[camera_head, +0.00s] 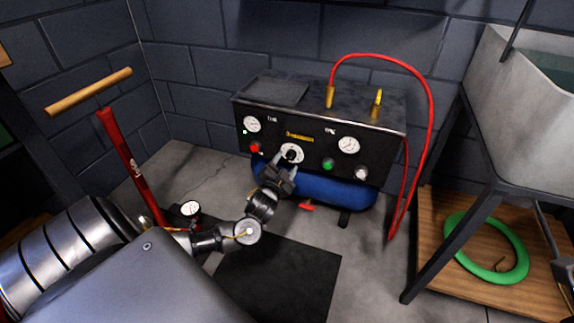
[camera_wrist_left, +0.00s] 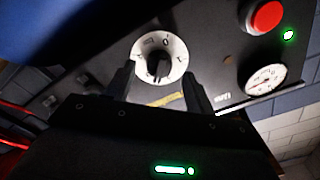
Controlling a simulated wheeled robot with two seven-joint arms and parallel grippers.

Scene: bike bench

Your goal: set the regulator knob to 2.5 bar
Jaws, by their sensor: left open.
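The regulator knob (camera_head: 291,154) is a black grip on a round white dial, on the front panel of the compressor (camera_head: 319,138). My left gripper (camera_head: 279,166) is at the panel, just in front of and below the knob. In the left wrist view the knob (camera_wrist_left: 158,66) sits between and a little beyond the two open fingers (camera_wrist_left: 160,88), apart from both. The dial's markings are too small to read. One pressure gauge (camera_head: 252,124) is left of the knob and another (camera_head: 348,145) is right of it. My right gripper is out of view.
A red button (camera_head: 255,148), a green button (camera_head: 327,164) and a silver knob (camera_head: 362,173) are on the same panel. A red hose (camera_head: 426,100) loops off the compressor top. A red floor pump (camera_head: 130,165) stands at left. A sink (camera_head: 530,110) is at right.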

